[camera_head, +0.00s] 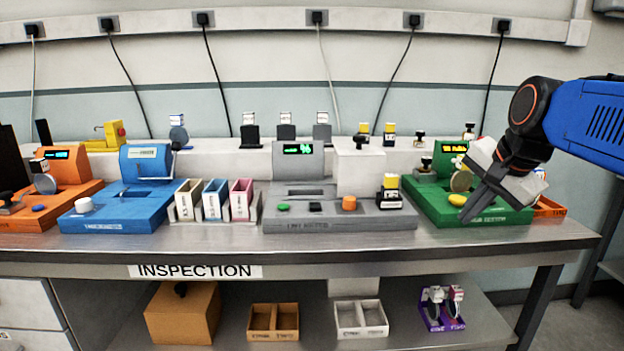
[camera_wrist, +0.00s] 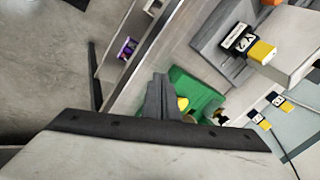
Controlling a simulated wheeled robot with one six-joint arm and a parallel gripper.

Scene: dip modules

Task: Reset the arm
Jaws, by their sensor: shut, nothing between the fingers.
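My gripper (camera_head: 474,206) is at the right of the head view, at the end of my blue and black arm. Its dark fingers are together and point down and to the left, with nothing between them. They appear in front of the green station (camera_head: 425,203), and I cannot tell how far apart they are from it. In the wrist view the shut fingers (camera_wrist: 160,88) stand at the middle, with the green station (camera_wrist: 207,98) behind them and a yellow button (camera_wrist: 183,103) beside them.
The grey station (camera_head: 340,219) stands left of the green one, with a black and yellow module (camera_head: 389,193) on its right end. Blue (camera_head: 105,220) and orange (camera_head: 75,208) stations stand farther left. Three small bins (camera_head: 212,201) sit between blue and grey. Trays (camera_head: 360,333) lie on the lower shelf.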

